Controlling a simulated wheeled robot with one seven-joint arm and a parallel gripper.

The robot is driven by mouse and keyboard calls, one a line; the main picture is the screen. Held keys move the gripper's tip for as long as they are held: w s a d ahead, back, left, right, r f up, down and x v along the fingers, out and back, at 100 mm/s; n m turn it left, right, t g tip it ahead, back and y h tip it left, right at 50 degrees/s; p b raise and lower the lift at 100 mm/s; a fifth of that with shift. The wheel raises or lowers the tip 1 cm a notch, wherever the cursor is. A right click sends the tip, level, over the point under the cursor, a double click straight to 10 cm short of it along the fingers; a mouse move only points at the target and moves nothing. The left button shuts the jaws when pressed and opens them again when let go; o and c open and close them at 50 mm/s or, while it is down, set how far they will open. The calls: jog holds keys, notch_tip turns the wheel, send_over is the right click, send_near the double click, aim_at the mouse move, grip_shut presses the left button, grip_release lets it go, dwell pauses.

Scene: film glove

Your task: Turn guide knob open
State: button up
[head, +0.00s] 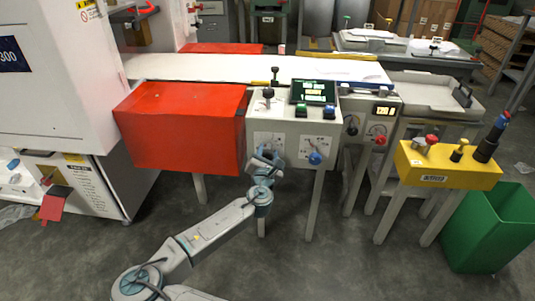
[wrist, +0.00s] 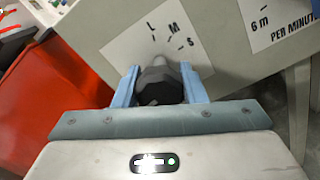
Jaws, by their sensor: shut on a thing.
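The guide knob (wrist: 158,86) is a dark round knob with a grey pointer, on a white plate (wrist: 150,35) marked L, M and S on the grey machine front. My gripper (wrist: 160,82) has its two blue fingers on either side of the knob, shut on it. The pointer points up the wrist picture, towards the marks; the exact mark is hard to tell. In the head view my gripper (head: 265,160) is at the left plate of the control cabinet (head: 310,130) and hides the knob there.
A red box (head: 185,125) stands directly left of the cabinet. A second plate with a blue knob (head: 315,158) is right of my gripper. A yellow control box (head: 450,170) and a green bin (head: 490,230) stand further right. The floor in front is clear.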

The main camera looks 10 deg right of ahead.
jog(key=shift+d+f, duration=0.1)
dwell(0.4)
jog(key=o, duration=1)
jog(key=p+v, duration=0.1)
jog(key=v, duration=1.3)
